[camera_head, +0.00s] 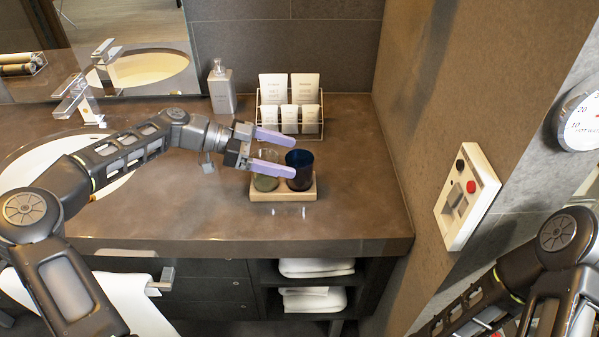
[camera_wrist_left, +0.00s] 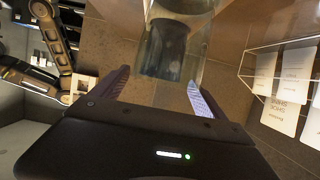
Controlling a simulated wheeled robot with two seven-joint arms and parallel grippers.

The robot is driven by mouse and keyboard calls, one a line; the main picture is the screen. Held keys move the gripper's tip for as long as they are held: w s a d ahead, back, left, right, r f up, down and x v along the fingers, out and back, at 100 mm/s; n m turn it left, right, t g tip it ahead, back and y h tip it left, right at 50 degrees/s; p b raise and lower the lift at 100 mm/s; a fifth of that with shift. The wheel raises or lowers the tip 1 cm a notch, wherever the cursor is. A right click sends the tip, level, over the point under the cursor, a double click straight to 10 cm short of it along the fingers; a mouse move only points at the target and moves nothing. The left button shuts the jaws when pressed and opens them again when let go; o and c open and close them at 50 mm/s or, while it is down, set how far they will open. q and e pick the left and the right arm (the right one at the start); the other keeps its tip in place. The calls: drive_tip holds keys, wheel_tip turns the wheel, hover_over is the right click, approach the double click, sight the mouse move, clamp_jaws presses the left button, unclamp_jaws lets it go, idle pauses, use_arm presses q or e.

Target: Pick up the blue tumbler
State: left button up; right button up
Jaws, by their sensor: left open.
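The blue tumbler (camera_head: 302,181) stands upright on a small wooden tray (camera_head: 285,196) on the counter. A clear tumbler (camera_head: 264,183) stands just left of it on the same tray. My left gripper (camera_head: 294,157) is open and reaches in from the left, its purple fingers over the clear tumbler and at the blue tumbler's upper part. In the left wrist view the dark blue tumbler (camera_wrist_left: 166,55) shows ahead, seen through the clear glass, between the open fingers (camera_wrist_left: 159,82). I cannot tell whether a finger touches either glass. My right gripper is out of view.
A wire rack (camera_head: 290,119) of white toiletry tubes stands behind the tray, with a soap dispenser (camera_head: 221,88) to its left. The sink (camera_head: 60,165) and tap (camera_head: 78,98) lie left. A side wall with a switch panel (camera_head: 467,197) bounds the right. The counter front is clear.

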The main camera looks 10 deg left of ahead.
use_arm(q)
drive_tip(key=x, duration=0.2)
drive_tip(key=shift+d, duration=0.25)
drive_tip(key=shift+f, duration=0.1)
drive_tip(key=shift+c, duration=0.3)
clamp_jaws()
idle(0.8)
